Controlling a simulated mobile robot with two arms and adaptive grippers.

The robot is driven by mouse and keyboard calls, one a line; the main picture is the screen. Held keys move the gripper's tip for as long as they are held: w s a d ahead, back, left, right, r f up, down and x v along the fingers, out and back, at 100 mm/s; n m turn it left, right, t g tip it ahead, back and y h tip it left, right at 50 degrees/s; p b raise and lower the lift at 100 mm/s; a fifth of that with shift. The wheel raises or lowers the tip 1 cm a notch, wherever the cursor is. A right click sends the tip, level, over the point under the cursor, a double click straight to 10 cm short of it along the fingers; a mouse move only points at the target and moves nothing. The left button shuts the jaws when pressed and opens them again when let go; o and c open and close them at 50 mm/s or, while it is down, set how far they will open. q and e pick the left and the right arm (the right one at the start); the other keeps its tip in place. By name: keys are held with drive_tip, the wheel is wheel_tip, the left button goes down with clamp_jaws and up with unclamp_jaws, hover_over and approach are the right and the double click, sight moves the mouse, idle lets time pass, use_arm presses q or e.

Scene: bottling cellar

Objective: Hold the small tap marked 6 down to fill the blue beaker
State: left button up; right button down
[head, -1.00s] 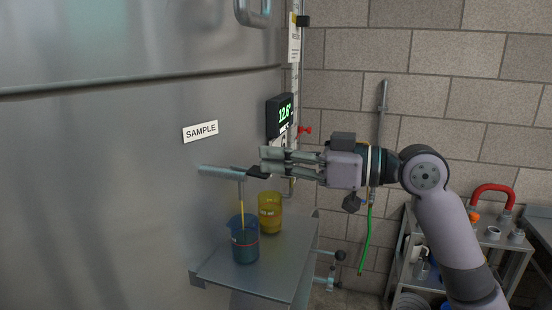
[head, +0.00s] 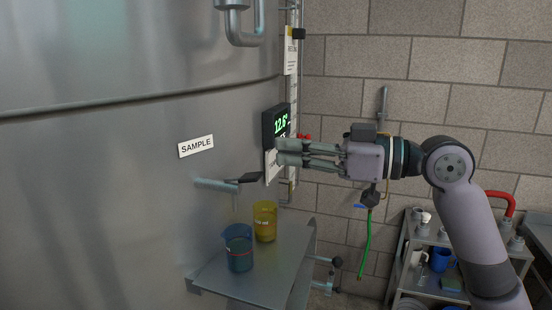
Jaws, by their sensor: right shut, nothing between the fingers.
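The small tap (head: 214,184) juts from the steel tank below a SAMPLE label; I cannot read a 6 on it. Its black lever (head: 250,177) tilts up at the outer end. No stream shows below the spout. The blue beaker (head: 238,231) stands upright on the metal shelf (head: 245,285), roughly under the spout, with liquid in its lower part. My right gripper (head: 277,153) is shut and empty, above and to the right of the lever, apart from it. My left gripper is not in view.
A yellow beaker (head: 265,222) stands on the shelf just behind and right of the blue one. A display (head: 276,121) reading 12.6 is close behind my right fingertips. A green hose (head: 365,245) hangs by the wall. A cart (head: 428,240) with several items stands right.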

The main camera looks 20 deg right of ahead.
drive_tip(key=v, duration=0.2)
drive_tip(key=b+v, duration=0.1)
drive_tip(key=v, duration=0.3)
drive_tip(key=shift+a+r+b, duration=0.1)
drive_tip(key=shift+r+b, duration=0.25)
drive_tip(key=shift+b, duration=0.05)
drive_tip(key=shift+w, duration=0.1)
